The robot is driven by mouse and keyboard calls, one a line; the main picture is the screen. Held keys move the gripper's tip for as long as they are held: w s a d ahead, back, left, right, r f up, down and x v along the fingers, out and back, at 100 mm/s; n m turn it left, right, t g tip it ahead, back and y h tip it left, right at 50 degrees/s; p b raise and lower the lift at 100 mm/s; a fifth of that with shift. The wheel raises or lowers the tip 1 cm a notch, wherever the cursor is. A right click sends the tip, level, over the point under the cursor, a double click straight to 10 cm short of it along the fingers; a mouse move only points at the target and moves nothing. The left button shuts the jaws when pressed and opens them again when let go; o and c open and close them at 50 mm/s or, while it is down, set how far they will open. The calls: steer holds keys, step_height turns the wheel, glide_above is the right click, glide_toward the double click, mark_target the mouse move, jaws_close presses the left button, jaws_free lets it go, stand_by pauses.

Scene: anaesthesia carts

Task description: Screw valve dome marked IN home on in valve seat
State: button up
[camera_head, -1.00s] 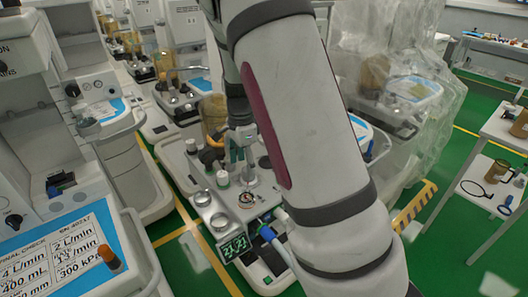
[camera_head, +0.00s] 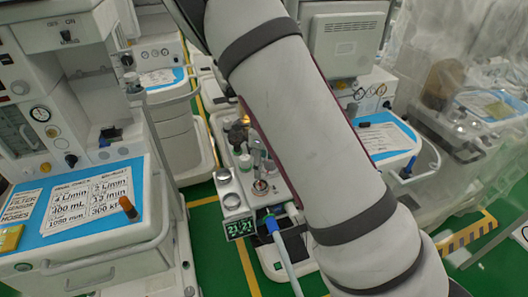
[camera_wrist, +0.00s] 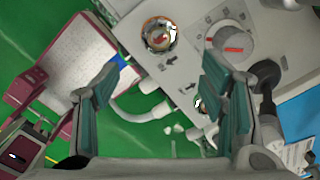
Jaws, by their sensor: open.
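My gripper (camera_wrist: 163,68) is open in the wrist view, with nothing between its green-padded fingers. A round fitting (camera_wrist: 159,36) with an orange-brown rim and a red mark inside lies beyond the fingertips on a pale panel (camera_wrist: 185,62) with printed arrows. A second round fitting (camera_wrist: 199,103) shows partly beside the right finger. I cannot tell which fitting is the IN valve seat, or whether either bears a dome. No IN marking is legible. In the head view, a round fitting (camera_head: 260,187) stands on the centre cart; my arm hides much of the area.
A knob with a red bar (camera_wrist: 232,41) and a black connector (camera_wrist: 265,75) sit right of the fitting. Another cart (camera_head: 75,215) stands left.

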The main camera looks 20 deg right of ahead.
mark_target(259, 183)
step_height(259, 183, down, 9)
steer(key=shift+r, duration=0.1)
stand_by(0.3)
steer(key=c, duration=1.4)
steer(key=m, duration=0.4)
steer(key=shift+s+a+m, duration=0.1)
steer(key=shift+a+m, duration=0.05)
steer(key=shift+m, duration=0.15)
steer(key=m, duration=0.4)
steer(key=shift+a+m, duration=0.15)
steer(key=shift+m, duration=0.15)
steer(key=m, duration=0.4)
steer(key=shift+a, duration=0.1)
steer(key=m, duration=0.5)
steer(key=shift+a, duration=0.1)
steer(key=o, duration=1.1)
